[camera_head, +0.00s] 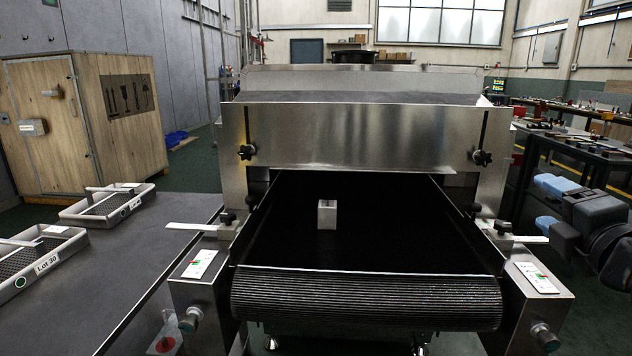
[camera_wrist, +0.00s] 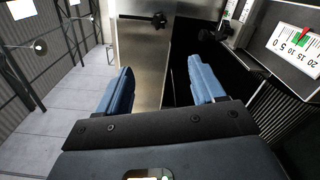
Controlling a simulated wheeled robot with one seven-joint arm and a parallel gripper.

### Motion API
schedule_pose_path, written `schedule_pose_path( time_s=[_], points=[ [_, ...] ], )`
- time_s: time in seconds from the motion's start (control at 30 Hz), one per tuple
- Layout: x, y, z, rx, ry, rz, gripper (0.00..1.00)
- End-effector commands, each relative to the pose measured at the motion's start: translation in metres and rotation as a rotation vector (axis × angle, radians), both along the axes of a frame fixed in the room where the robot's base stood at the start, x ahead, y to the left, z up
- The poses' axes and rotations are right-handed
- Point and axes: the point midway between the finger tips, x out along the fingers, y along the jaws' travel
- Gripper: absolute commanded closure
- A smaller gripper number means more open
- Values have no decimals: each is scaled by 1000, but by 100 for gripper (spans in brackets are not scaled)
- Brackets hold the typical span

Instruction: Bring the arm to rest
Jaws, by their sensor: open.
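My gripper (camera_head: 546,203) is at the right edge of the head view, its blue fingers pointing left, to the right of the tunnel dryer. In the wrist view my gripper (camera_wrist: 160,88) has its two blue fingers wide apart with nothing between them. The steel dryer front (camera_head: 350,138) shows beyond the fingers in the wrist view (camera_wrist: 138,60). A small light block (camera_head: 327,214) stands on the black conveyor belt (camera_head: 390,235), well apart from my gripper.
A table (camera_head: 150,262) at left holds two mesh trays, one (camera_head: 40,262) labelled Lot 20 and another (camera_head: 108,203) behind it. A wooden crate (camera_head: 85,125) stands behind. Benches with parts (camera_head: 580,140) are at the right. A scale (camera_wrist: 298,45) shows close by in the wrist view.

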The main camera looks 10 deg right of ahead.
Motion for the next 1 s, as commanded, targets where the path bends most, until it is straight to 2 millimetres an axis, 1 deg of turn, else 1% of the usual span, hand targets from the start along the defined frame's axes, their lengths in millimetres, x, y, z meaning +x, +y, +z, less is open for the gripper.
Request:
schedule_pose_path(
  time_s=[0.37,0.57,0.67,0.77,0.87,0.9,1.0],
  points=[
    [-9,21,-31,136,-23,8,32],
    [-20,41,-59,263,-42,11,32],
    [-29,54,-76,346,-54,13,32],
    [-41,70,-97,449,-67,13,32],
    [-61,93,-124,582,-80,13,32],
    [-71,102,-135,640,-85,11,32],
    [-98,124,-159,782,-100,6,32]
  ],
)
